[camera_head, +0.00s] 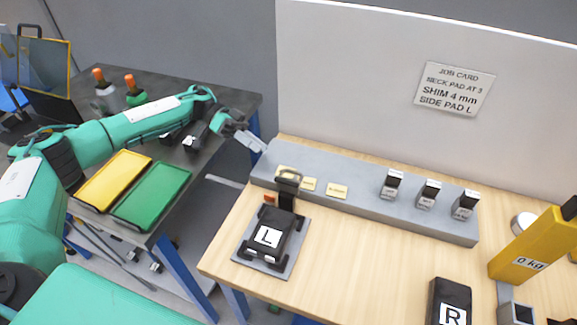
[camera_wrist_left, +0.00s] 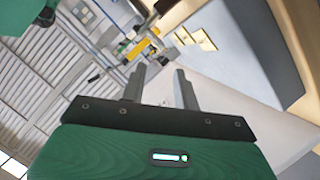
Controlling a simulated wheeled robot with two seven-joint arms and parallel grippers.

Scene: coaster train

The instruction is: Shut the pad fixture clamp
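The pad fixture is a grey plate (camera_head: 245,258) near the left edge of the wooden bench. A black pad marked L (camera_head: 268,238) lies on it. The clamp (camera_head: 288,187) stands at the back end of the fixture, its black arm raised above the pad; a small red part shows beside it. My left gripper (camera_head: 258,144) is up and behind the clamp, above the left end of the grey ledge, not touching the clamp. In the left wrist view its two fingers (camera_wrist_left: 160,88) are apart with nothing between them. My right gripper is out of view.
The grey ledge (camera_head: 360,205) carries yellow labels and three dark-topped blocks (camera_head: 429,194). A white panel with a job card (camera_head: 455,88) stands behind. A pad marked R (camera_head: 450,303) and a yellow 0 kg device (camera_head: 535,245) are at right. Left, a dark table holds yellow and green trays (camera_head: 152,195).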

